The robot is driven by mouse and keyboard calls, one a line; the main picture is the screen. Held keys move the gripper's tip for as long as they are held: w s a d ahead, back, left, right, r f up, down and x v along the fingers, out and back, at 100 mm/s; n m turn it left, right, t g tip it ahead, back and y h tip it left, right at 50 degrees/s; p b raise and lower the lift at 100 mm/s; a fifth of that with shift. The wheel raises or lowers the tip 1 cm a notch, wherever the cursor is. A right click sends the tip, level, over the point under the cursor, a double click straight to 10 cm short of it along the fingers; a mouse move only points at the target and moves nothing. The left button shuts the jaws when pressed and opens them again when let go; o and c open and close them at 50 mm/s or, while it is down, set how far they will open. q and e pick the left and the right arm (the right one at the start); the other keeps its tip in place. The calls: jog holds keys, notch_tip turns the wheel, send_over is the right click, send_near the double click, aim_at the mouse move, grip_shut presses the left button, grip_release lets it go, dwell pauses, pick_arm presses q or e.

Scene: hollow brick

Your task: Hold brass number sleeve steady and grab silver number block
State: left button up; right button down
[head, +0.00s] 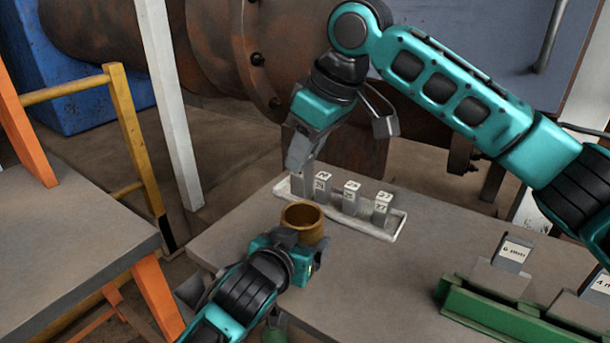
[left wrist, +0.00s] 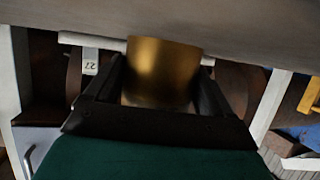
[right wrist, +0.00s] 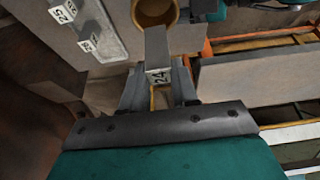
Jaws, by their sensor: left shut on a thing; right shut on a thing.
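The brass number sleeve (head: 303,222) is an upright open-topped ring at the table's near left part. My left gripper (head: 298,246) is shut on it; the left wrist view shows the sleeve (left wrist: 163,70) between the fingers. My right gripper (head: 300,165) points down at the left end of the white tray (head: 385,234), shut on a silver number block (head: 303,183). In the right wrist view this block (right wrist: 157,50) carries a label that looks like 24, and the sleeve (right wrist: 153,10) is beyond it. I cannot tell whether the block touches the tray.
Several silver blocks (head: 351,197) with white number labels stand in a row in the tray. A green rack (head: 490,315) with labelled grey blocks stands at the right. The grey table (head: 430,265) is clear between tray and rack. A rusty pipe flange stands behind.

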dwell(0.3)
pick_arm(q)
jog(key=o, duration=1.3)
jog(key=shift+c, duration=0.2)
jog(key=shift+s, duration=0.1)
